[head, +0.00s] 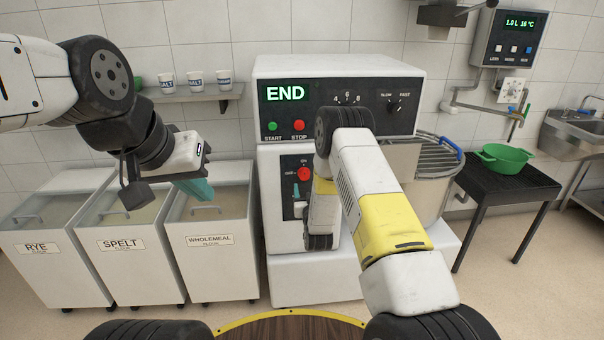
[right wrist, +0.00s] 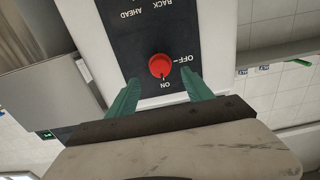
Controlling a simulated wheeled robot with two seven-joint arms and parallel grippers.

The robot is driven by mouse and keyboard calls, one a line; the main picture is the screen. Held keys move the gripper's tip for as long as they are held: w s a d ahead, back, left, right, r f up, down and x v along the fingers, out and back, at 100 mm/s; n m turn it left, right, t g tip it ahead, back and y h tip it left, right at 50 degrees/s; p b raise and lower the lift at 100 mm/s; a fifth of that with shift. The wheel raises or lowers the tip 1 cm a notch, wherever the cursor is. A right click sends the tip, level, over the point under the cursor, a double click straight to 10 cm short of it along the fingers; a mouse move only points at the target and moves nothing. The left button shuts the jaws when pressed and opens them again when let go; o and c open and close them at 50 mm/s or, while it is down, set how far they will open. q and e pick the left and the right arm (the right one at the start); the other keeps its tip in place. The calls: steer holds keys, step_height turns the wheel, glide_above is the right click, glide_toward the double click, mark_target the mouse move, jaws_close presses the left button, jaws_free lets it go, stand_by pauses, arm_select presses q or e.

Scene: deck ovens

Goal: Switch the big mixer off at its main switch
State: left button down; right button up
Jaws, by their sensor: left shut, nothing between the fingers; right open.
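The big mixer (head: 340,66) stands in the middle of the head view, its display reading END. Its main switch, a red round knob (head: 304,174), is on the dark lower panel, also seen in the right wrist view (right wrist: 160,65). There its mark appears to point to ON, with OFF to one side. My right gripper (right wrist: 161,82) is open in front of the panel, its teal fingers either side of the knob in that picture; contact cannot be told. In the head view my right arm hides most of it. My left gripper (head: 199,190) is shut and empty, above the wholemeal bin.
Flour bins for rye (head: 37,248), spelt (head: 121,244) and wholemeal (head: 210,240) stand left of the mixer. The mixer bowl (head: 432,190) is behind my right arm. A black table (head: 512,180) with a green colander (head: 502,157) stands at right.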

mark_target(305, 177)
steer(key=w, duration=0.7)
steer(key=shift+w+a, duration=0.2)
jaws_close()
